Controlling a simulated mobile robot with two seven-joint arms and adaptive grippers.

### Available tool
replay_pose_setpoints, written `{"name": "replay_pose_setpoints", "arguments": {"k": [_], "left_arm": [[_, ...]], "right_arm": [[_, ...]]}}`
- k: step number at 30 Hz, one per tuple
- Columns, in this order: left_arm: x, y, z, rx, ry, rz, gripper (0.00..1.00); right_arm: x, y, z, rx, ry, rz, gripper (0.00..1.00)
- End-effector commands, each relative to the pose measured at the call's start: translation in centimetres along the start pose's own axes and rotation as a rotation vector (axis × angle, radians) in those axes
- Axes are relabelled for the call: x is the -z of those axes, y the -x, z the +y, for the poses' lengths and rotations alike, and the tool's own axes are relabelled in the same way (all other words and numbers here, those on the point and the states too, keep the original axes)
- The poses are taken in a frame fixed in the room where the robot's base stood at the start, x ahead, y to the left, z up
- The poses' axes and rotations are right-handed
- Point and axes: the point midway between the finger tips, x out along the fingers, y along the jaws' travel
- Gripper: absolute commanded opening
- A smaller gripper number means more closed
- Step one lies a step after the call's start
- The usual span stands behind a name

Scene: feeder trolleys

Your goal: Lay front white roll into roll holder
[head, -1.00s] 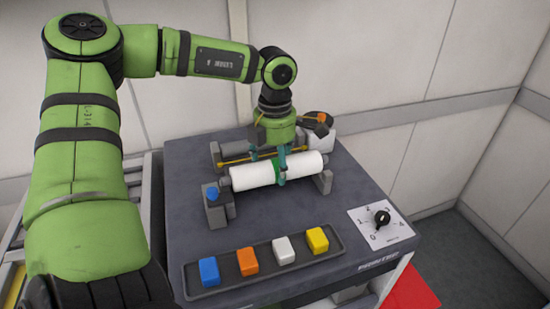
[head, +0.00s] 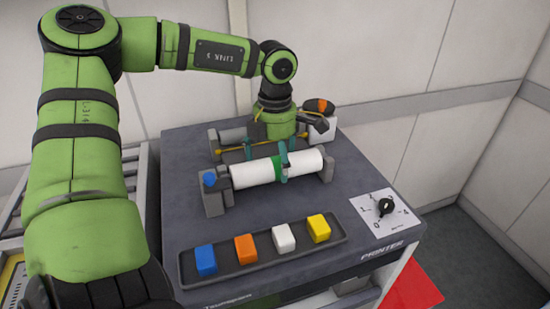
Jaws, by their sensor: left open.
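My left gripper (head: 282,163) reaches over from behind. My right gripper is not in view.
A second grey roller (head: 233,136) and a yellow rod (head: 235,149) lie behind. A white block with an orange-topped dark part (head: 320,108) stands at the back right. A tray (head: 262,267) of coloured cubes and a dial plate (head: 384,211) are at the front.

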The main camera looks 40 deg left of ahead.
Motion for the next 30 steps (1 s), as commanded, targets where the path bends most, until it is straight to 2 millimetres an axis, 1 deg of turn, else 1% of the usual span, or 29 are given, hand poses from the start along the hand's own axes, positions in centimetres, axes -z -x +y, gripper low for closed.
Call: {"name": "replay_pose_setpoints", "arguments": {"k": [5,8,11,18,21,25,30], "left_arm": [[0.0,0.1,0.0,0.000,0.000,0.001,1.00],[0.0,0.8,0.0,-0.001,0.001,-0.001,1.00],[-0.1,2.4,0.1,-0.003,0.002,-0.004,1.00],[-0.1,7.6,0.1,-0.004,0.001,-0.004,1.00],[0.0,9.4,0.1,-0.004,0.002,-0.002,1.00],[0.0,11.1,0.0,-0.002,0.001,0.000,1.00],[0.0,12.0,0.0,0.000,0.001,0.000,1.00]], "right_arm": [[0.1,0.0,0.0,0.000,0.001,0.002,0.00],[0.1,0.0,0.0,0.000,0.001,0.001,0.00],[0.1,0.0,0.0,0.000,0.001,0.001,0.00],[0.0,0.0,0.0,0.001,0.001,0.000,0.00],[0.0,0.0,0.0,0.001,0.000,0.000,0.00],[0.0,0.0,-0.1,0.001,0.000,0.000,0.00],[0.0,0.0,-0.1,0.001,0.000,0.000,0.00]]}}
